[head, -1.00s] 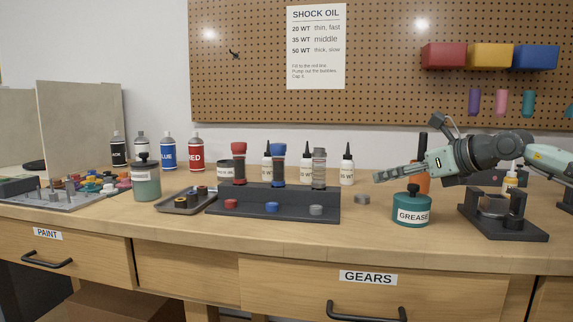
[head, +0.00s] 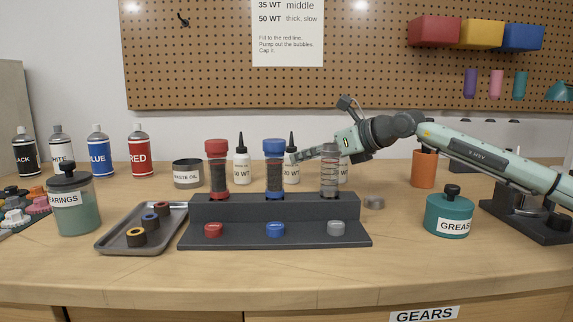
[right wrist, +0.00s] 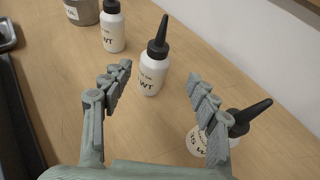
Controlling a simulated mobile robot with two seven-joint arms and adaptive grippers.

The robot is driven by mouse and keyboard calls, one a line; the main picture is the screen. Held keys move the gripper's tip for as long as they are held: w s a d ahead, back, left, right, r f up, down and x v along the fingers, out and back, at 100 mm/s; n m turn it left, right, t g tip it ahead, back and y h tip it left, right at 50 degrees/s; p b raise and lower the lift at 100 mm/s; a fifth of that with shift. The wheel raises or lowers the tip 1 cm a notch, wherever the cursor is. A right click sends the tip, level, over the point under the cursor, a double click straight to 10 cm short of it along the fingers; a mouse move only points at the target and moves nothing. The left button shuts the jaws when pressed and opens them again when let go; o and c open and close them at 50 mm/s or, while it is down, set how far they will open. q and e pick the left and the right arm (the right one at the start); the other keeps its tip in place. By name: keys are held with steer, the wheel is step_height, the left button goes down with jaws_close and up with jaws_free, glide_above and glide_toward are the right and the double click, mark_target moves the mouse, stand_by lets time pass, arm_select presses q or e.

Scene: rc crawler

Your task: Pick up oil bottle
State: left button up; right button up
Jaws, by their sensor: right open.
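Three white oil bottles with black pointed caps stand behind the black shock stand (head: 225,207): a left one (head: 241,168), a middle one (head: 291,174) and a right one (head: 343,172), partly hidden by the clear shock. My right gripper (head: 297,156) is open and reaches in from the right at the middle bottle. In the right wrist view, the middle bottle (right wrist: 152,76) stands upright just beyond and between the open fingertips (right wrist: 160,76). The right bottle (right wrist: 197,140) is partly hidden behind the right-hand finger. The left bottle (right wrist: 113,32) stands farther off. My left gripper is out of view.
Red (head: 217,170), blue (head: 274,170) and clear (head: 330,172) shocks stand upright in the stand, in front of the bottles. A waste oil can (head: 188,174) is left of them. A grease jar (head: 447,212) and an orange cup (head: 424,170) stand to the right.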

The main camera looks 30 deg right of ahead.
mark_target(294, 183)
steer(key=x, duration=0.2)
steer(key=p+x, duration=0.1)
steer(key=x, duration=0.1)
steer(key=shift+w+a+f, duration=0.15)
steer(key=shift+a+f, duration=0.1)
steer(key=shift+a, duration=0.25)
steer(key=shift+w+f, duration=0.3)
steer(key=shift+w, duration=0.2)
steer(key=c, duration=1.3)
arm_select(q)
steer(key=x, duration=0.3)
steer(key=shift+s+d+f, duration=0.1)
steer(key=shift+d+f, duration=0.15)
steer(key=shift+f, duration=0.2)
arm_select(e)
steer(key=shift+c, duration=0.2)
